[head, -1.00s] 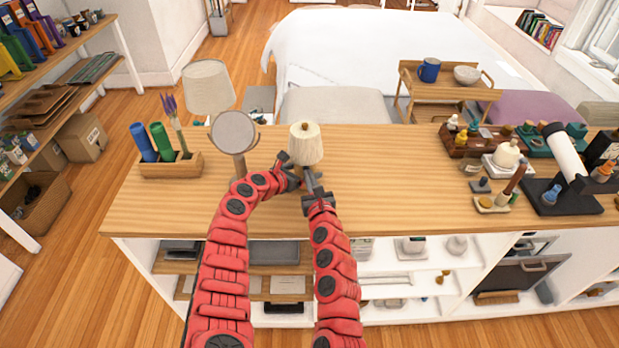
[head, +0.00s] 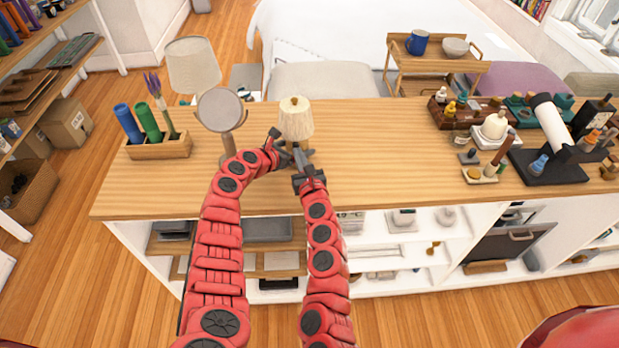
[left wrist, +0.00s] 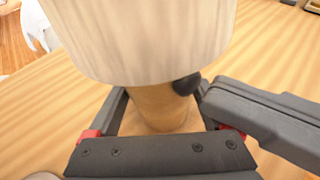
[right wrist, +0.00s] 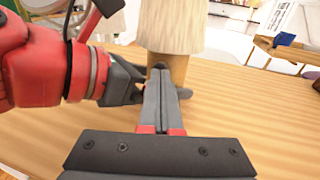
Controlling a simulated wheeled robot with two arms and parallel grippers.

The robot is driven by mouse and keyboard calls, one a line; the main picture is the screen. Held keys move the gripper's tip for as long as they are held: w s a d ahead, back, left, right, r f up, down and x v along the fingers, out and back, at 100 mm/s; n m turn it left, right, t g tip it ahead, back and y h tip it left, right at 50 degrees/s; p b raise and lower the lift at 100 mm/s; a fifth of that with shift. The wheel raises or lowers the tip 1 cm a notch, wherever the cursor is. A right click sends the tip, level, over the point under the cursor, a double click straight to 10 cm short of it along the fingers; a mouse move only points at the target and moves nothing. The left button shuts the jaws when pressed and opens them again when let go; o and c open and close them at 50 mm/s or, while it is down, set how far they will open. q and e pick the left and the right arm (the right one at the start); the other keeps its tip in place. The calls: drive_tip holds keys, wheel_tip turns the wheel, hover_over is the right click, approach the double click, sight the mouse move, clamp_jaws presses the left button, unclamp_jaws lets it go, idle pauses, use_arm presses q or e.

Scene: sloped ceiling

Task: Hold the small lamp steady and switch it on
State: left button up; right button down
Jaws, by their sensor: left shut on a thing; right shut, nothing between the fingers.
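The small lamp stands upright on the wooden counter, with a cream shade (head: 296,120) and a wooden base (left wrist: 155,108). A small dark knob (left wrist: 186,85) sticks out of the base just under the shade in the left wrist view. My left gripper (head: 282,148) is shut around the base, a finger on each side. My right gripper (right wrist: 160,80) is shut and empty, its tips close in front of the knob; the right wrist view cannot show whether they touch. Its dark fingers (left wrist: 255,110) also reach in from the right in the left wrist view.
A round mirror (head: 220,110) on a stand and a wooden holder (head: 160,149) with rolled items stand left of the lamp. A larger lamp (head: 193,65) stands behind. Bottles, trays and a white-tubed instrument (head: 552,122) fill the right end. The counter between is clear.

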use_arm(q)
drive_tip(key=shift+w+a, duration=0.2)
drive_tip(key=shift+a, duration=0.25)
use_arm(e)
drive_tip(key=v, duration=1.1)
drive_tip(key=shift+d, duration=0.25)
use_arm(q)
drive_tip(key=o, duration=1.6)
drive_tip(key=shift+c, duration=0.2)
drive_tip(key=shift+s+a+r, duration=0.1)
drive_tip(key=shift+s+a, duration=0.25)
drive_tip(key=v, duration=1.1)
drive_tip(key=shift+d+r, duration=0.2)
drive_tip(key=shift+r, duration=0.05)
